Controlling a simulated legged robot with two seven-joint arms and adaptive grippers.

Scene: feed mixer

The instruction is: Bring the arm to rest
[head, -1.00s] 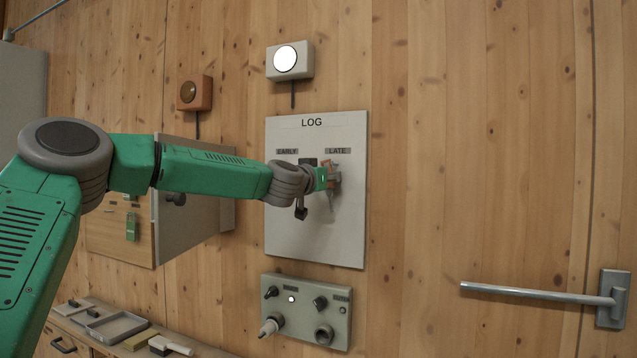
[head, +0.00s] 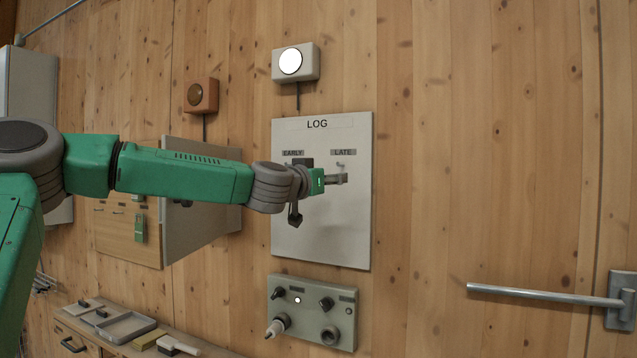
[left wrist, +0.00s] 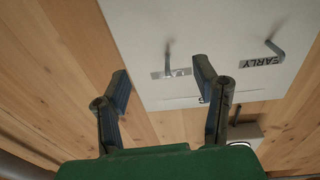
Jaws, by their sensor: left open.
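My left arm is green and grey and reaches in from the left in the head view. Its gripper (head: 336,179) is in front of the white LOG board (head: 335,235), just below the LATE label (head: 343,152). In the left wrist view the two dark fingers (left wrist: 162,82) are spread apart with nothing between them. The LATE hook (left wrist: 168,58) and the EARLY hook (left wrist: 274,48) stick out of the board beyond them, both empty in that view. My right gripper is not in view.
Below the board is a grey control panel (head: 310,310) with knobs. An open cabinet door (head: 198,215) stands behind the forearm. A lit round lamp (head: 291,61) is above the board. A metal bar handle (head: 545,296) sticks out at right. A low bench with trays (head: 125,328) is lower left.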

